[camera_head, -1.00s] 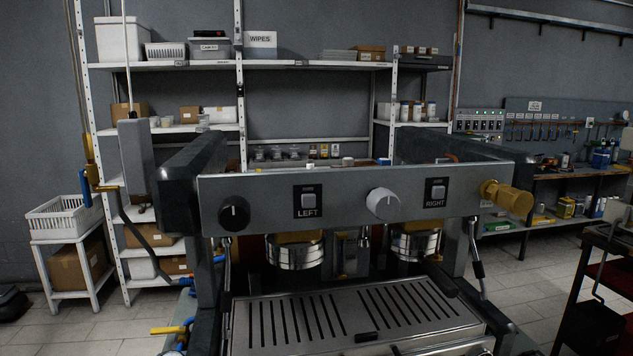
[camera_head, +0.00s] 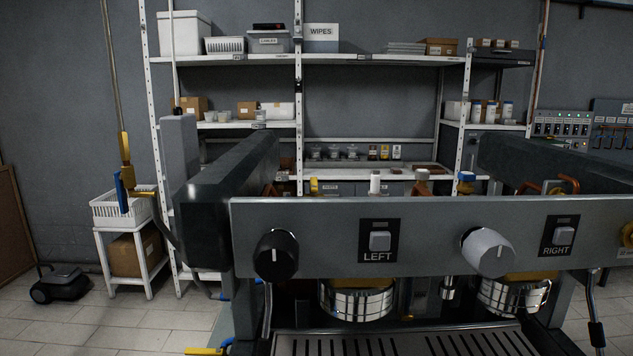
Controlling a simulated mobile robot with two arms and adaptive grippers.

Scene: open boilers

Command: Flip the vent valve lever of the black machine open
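The black machine (camera_head: 205,205) looks like a large espresso machine with dark side bodies and a grey front panel (camera_head: 340,215). The panel carries a black knob (camera_head: 276,254), a white knob (camera_head: 487,251) and switches marked LEFT (camera_head: 379,241) and RIGHT (camera_head: 559,236). Behind the panel I see a white-capped fitting (camera_head: 375,182) and a blue-capped fitting (camera_head: 466,182). A blue lever (camera_head: 121,194) sits on a yellow-sleeved pipe at the left. A yellow lever (camera_head: 203,351) shows low at the left. I cannot tell which part is the vent valve lever. Neither gripper is in view.
A white shelf rack (camera_head: 260,125) with boxes stands behind the machine. A small white stand (camera_head: 124,250) with a basket (camera_head: 118,207) is at the left. A dark wheeled device (camera_head: 61,284) stands on the floor. Tiled floor (camera_head: 110,325) is free at the front left.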

